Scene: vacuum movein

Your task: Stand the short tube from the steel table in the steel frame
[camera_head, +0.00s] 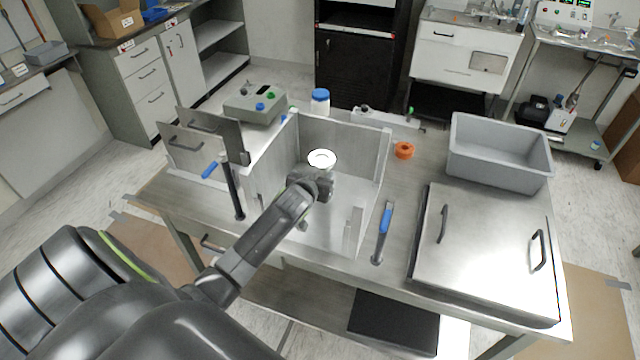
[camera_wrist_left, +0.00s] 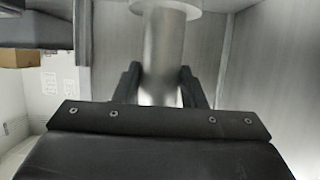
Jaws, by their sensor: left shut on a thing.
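The short tube (camera_wrist_left: 163,55) is a grey metal cylinder with a pale flange at its upper end. In the head view its white ring-shaped flange (camera_head: 322,158) shows just beyond my left gripper (camera_head: 321,176). In the left wrist view the two black fingers (camera_wrist_left: 158,88) are shut on the tube's sides. The tube looks upright, inside the walls of the steel frame (camera_head: 341,140). The frame is an open-topped box of plates on the steel table (camera_head: 420,165). The tube's lower end is hidden, so I cannot tell whether it touches the frame's floor. My right gripper is not in view.
A steel panel with two handles (camera_head: 480,255) lies at right, below a grey bin (camera_head: 500,170). A blue-handled tool (camera_head: 385,220), an orange ring (camera_head: 404,150) and a blue-capped jar (camera_head: 320,103) are near the frame. Panels with handles (camera_head: 190,145) stand at its left.

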